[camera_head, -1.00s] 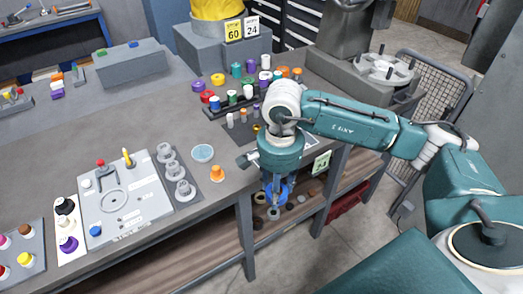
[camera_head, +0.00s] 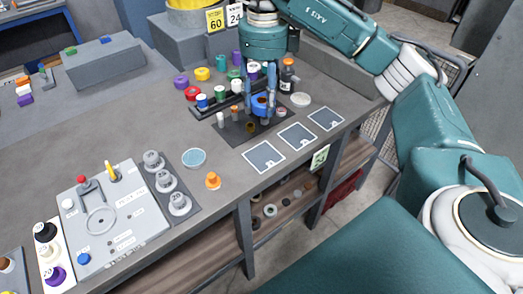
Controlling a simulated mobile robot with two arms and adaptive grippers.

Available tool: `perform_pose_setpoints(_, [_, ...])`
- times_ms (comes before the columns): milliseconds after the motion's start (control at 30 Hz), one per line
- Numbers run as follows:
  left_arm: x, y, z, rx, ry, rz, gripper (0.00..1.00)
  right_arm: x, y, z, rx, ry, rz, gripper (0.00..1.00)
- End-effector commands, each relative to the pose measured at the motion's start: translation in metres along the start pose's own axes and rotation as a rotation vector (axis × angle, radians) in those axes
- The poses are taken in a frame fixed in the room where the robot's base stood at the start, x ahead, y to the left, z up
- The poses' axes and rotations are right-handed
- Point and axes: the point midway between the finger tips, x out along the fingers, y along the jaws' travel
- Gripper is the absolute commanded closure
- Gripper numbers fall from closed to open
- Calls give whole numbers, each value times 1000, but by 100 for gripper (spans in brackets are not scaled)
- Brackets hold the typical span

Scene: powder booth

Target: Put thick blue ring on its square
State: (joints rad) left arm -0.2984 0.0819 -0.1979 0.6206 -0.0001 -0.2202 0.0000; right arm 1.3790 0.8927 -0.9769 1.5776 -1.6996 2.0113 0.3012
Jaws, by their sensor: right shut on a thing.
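The thick blue ring (camera_head: 261,105) is held between the fingers of my right gripper (camera_head: 259,110), which comes down from the top of the view. The ring appears in front of a dark mat (camera_head: 236,135) on the bench; I cannot tell the gap beneath it. Three dark squares with pale outlines lie along the bench's front edge: a left square (camera_head: 263,157), a middle square (camera_head: 297,136) and a right square (camera_head: 326,119). They look bare, and their small marks are too small to read. My left gripper is not in view.
Several coloured caps and a dark bottle (camera_head: 287,76) stand close around the right gripper. A pale round dish (camera_head: 300,99) is at its right. An orange knobbed piece (camera_head: 213,181) and a blue disc (camera_head: 194,158) lie left of the squares. A grey panel (camera_head: 109,215) stands further left.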

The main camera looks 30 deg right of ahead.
Motion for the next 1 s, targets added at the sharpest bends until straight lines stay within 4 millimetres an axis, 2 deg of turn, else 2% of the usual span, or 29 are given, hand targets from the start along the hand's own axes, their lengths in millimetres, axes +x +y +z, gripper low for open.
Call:
perform_pose_setpoints(33, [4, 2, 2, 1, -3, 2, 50, 18, 1, -2, -2, 6, 4, 90])
perform_pose_setpoints(433, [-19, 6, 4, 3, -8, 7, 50, 114, 0, -2, -2, 4, 0, 90])
perform_pose_setpoints(500, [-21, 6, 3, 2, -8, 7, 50, 125, 0, -2, -3, 2, 1, 90])
perform_pose_setpoints(667, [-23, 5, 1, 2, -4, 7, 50, 138, 0, 0, -2, 0, 0, 90])
perform_pose_setpoints(900, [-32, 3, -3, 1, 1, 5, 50, 172, 0, -1, -3, 2, 1, 90])
perform_pose_setpoints(1000, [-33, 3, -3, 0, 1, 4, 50, 179, 0, 0, -4, 0, 0, 90])
